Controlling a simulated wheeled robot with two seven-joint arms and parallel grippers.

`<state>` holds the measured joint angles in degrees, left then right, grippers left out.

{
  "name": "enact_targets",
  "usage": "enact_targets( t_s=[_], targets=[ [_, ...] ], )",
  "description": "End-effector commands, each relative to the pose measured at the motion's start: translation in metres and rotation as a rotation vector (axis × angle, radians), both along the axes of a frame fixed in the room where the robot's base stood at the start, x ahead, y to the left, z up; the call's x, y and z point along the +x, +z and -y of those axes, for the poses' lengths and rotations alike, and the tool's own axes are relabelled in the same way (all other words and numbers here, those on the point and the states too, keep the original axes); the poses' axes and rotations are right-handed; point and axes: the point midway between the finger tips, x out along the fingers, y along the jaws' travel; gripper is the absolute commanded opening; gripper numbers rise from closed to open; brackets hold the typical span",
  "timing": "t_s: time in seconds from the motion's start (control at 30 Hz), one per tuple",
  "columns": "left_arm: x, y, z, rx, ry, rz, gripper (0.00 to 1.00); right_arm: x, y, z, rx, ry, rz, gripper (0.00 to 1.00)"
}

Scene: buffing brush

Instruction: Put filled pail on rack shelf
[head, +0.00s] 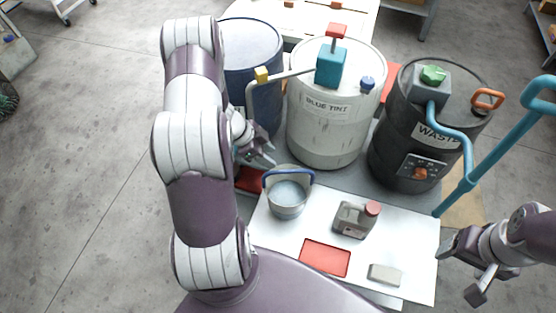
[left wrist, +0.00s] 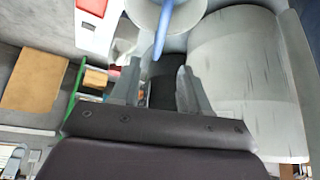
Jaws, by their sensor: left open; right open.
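The grey pail (head: 287,207) stands upright on the white-topped bench (head: 262,232), with pale contents inside and its blue handle (head: 290,172) raised. In the left wrist view the pail (left wrist: 180,14) is at the top edge, and its blue handle (left wrist: 162,32) points down toward the fingers. My left gripper (head: 270,157) is open and empty, just behind and left of the pail, close to the handle but not around it. My right gripper (head: 462,272) is open and empty, off the bench's right edge. I cannot pick out the rack shelf with certainty.
Behind the pail stand a blue drum (head: 255,55), a white "BLUE TINT" drum (head: 318,135) with a tap, and a black waste drum (head: 392,145). A blue bar (head: 500,145) rises right.

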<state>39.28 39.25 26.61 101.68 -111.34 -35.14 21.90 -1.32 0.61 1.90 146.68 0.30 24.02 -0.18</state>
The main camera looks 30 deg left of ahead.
Motion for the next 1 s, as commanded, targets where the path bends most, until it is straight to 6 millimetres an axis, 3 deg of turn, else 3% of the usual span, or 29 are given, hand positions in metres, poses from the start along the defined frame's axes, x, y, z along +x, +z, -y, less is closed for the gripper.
enact_targets(
  t_s=[0.13,0.23,0.33,0.4,0.5,0.6,0.7,1.0],
  targets=[
    [0.034,0.039,0.0,0.126,0.143,0.049,0.46,0.0,0.001,0.0,0.0,0.0,0.0,0.75],
    [0.05,0.09,0.013,0.266,0.376,0.058,0.46,0.0,0.0,0.0,0.0,0.0,0.0,0.75],
    [0.023,0.133,0.041,0.332,0.61,-0.025,0.46,0.0,0.0,0.0,0.0,0.0,0.0,0.75],
    [-0.012,0.151,0.068,0.324,0.734,-0.125,0.46,0.0,0.0,0.0,0.0,0.0,0.0,0.75],
    [-0.061,0.164,0.107,0.275,0.84,-0.273,0.46,0.0,0.0,0.0,0.0,0.0,0.0,0.75],
    [-0.092,0.17,0.132,0.231,0.882,-0.374,0.46,0.0,0.0,0.0,0.0,0.0,0.0,0.75],
    [-0.103,0.172,0.141,0.213,0.896,-0.413,0.46,0.0,0.0,0.0,0.0,0.0,0.0,0.75],
    [-0.102,0.172,0.14,0.212,0.899,-0.415,0.46,0.0,0.0,0.0,0.0,0.0,0.0,0.75]
  ],
)
